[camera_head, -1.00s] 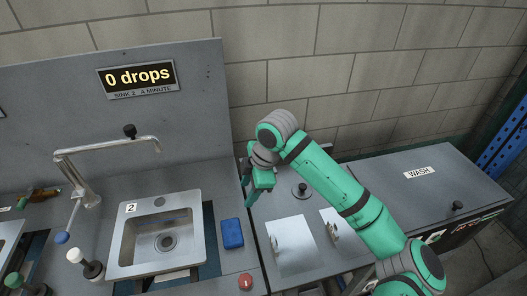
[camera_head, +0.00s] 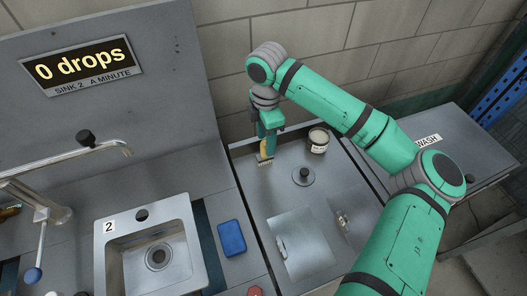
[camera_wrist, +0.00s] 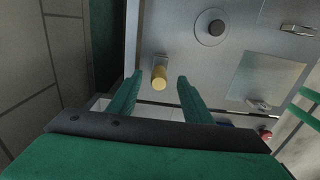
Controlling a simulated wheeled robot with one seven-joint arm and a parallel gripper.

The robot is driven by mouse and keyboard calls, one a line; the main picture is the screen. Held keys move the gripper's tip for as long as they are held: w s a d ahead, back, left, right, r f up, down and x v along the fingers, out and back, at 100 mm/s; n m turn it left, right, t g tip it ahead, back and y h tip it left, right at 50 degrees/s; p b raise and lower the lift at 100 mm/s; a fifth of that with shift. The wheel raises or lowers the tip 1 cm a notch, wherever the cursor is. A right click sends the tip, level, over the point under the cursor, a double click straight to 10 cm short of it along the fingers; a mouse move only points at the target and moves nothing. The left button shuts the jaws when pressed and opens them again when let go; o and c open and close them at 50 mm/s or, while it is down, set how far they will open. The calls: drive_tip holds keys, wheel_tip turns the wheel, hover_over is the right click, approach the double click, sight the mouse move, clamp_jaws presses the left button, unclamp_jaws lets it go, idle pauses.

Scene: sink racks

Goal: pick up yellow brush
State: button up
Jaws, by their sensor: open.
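The yellow brush (camera_head: 264,153) stands at the back left of the grey counter section right of sink 2, its pale bristles low. In the wrist view the brush (camera_wrist: 159,73) shows its rounded yellow end in the space between my two green fingers. My gripper (camera_head: 267,137) points down right above the brush in the head view and partly hides its top. The fingers are spread and closed on nothing; in the wrist view my gripper (camera_wrist: 160,80) has a gap on both sides of the brush. I cannot tell how far down the fingers reach beside it.
A jar with a pale label (camera_head: 318,141) stands close on the right. A round black knob (camera_head: 303,176) sits in front of it. A blue sponge (camera_head: 231,238) lies beside sink 2 (camera_head: 118,226). The brick wall is close behind the counter.

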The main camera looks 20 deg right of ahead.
sight(262, 160)
drive_tip(key=shift+a+f, duration=0.15)
drive_tip(key=shift+f, duration=3.25)
drive_tip(key=c, duration=1.1)
drive_tip(key=shift+r, duration=0.1)
drive_tip(key=shift+c, duration=0.2)
